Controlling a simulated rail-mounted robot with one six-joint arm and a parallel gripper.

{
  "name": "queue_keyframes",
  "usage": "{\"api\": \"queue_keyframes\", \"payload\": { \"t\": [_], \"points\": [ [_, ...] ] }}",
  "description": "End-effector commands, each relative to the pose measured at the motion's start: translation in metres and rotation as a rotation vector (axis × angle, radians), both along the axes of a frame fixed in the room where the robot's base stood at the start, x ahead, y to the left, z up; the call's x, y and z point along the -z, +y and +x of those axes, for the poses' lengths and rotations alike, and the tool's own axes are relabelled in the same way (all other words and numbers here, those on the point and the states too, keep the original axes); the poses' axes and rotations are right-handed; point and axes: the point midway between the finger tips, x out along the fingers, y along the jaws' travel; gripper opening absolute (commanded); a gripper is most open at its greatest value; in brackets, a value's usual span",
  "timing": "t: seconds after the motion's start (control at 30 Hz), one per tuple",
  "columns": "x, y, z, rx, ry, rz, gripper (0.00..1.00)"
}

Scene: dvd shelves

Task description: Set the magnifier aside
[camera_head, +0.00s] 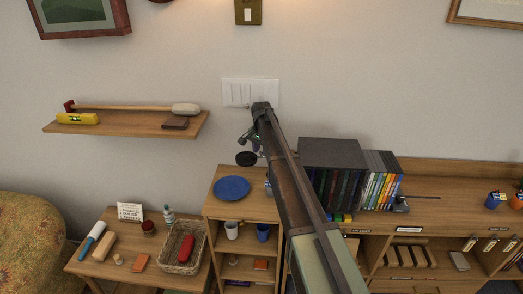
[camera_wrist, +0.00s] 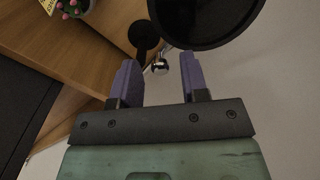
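The magnifier has a large dark round head (camera_wrist: 205,15) at the top of the wrist view, with a shiny metal joint (camera_wrist: 160,65) below it. In the head view a small black disc (camera_head: 246,158), likely part of it, shows against the wall above the middle cabinet. My gripper (camera_wrist: 158,68) has its two purple fingers apart, and the metal joint shows between their tips with gaps on both sides. I see no contact. In the head view my gripper (camera_head: 251,138) is near the wall below the switch panel, and my arm hides part of this area.
A blue plate (camera_head: 231,188) lies on the middle cabinet (camera_head: 218,208), with cups below. A black case of discs (camera_head: 332,155) stands right of my arm. A wall shelf (camera_head: 135,127) with a mallet is at left. A low table (camera_head: 100,270) holds a basket (camera_head: 181,266) and several small things.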

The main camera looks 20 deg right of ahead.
Motion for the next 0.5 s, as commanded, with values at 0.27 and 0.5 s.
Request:
{"api": "queue_keyframes", "payload": {
  "t": [0.27,0.5],
  "points": [
    [-0.001,0.0,0.0,0.0,0.0,0.0,0.43],
    [-0.035,0.0,0.0,0.0,0.0,0.0,0.43]
  ]
}}
